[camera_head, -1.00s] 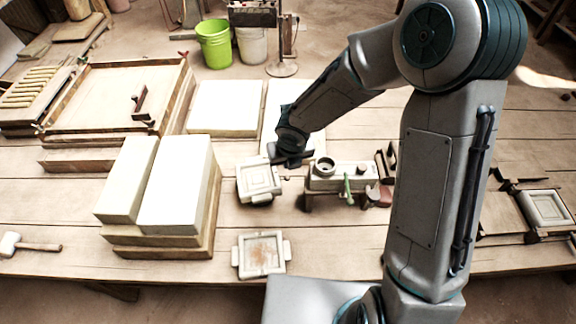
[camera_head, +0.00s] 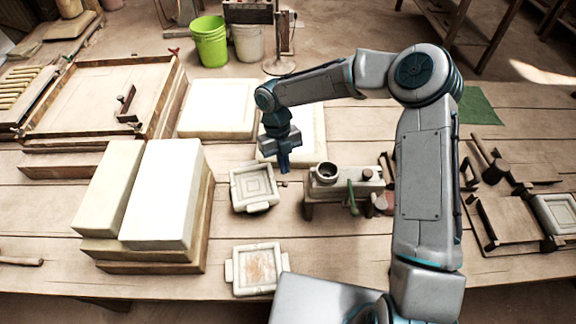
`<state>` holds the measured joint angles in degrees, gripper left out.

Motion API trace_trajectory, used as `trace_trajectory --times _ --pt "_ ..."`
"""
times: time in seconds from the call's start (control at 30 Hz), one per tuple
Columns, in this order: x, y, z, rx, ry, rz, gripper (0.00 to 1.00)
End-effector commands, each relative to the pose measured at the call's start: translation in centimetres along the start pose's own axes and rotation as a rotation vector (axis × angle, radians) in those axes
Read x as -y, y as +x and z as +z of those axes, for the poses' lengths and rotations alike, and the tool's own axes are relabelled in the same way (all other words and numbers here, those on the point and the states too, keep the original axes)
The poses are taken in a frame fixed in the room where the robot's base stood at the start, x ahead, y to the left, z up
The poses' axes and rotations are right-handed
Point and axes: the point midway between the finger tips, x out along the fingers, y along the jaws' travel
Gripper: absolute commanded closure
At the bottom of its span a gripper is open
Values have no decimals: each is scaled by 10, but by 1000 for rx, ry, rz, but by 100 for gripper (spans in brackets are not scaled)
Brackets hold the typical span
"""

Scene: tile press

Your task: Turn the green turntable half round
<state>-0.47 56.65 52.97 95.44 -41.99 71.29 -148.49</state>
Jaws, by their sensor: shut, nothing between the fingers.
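No disc that I can clearly tell as the green turntable shows. A pale square mould (camera_head: 254,187) with raised nested squares lies on the table, slightly turned; whatever is under it is hidden. My gripper (camera_head: 284,168) points down, shut and empty, just above and right of the mould's far right corner; whether it touches anything I cannot tell. A flat green patch (camera_head: 478,106) lies at the back right, partly behind my arm. A green lever (camera_head: 352,196) stands on the pale block device (camera_head: 345,178) to the right of the mould.
A second mould (camera_head: 257,268) lies at the front edge. Stacked pale slabs (camera_head: 165,195) stand to the left. Pale slabs (camera_head: 218,108) lie behind my gripper. Tools and a framed mould (camera_head: 556,214) lie at the right. A green bucket (camera_head: 210,42) stands beyond the table.

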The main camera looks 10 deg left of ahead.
Motion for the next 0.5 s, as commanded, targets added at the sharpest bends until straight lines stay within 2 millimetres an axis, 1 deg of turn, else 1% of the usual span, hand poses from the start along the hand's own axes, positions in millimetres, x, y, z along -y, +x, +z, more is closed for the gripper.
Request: trace_trajectory --times 0.1,0.3,0.4,0.5 --pt "0 23 -2 -5 0 1 100" --pt "1 56 -1 -2 3 1 100" --pt "2 68 -1 -1 4 0 100" --pt "2 74 0 1 6 1 100"
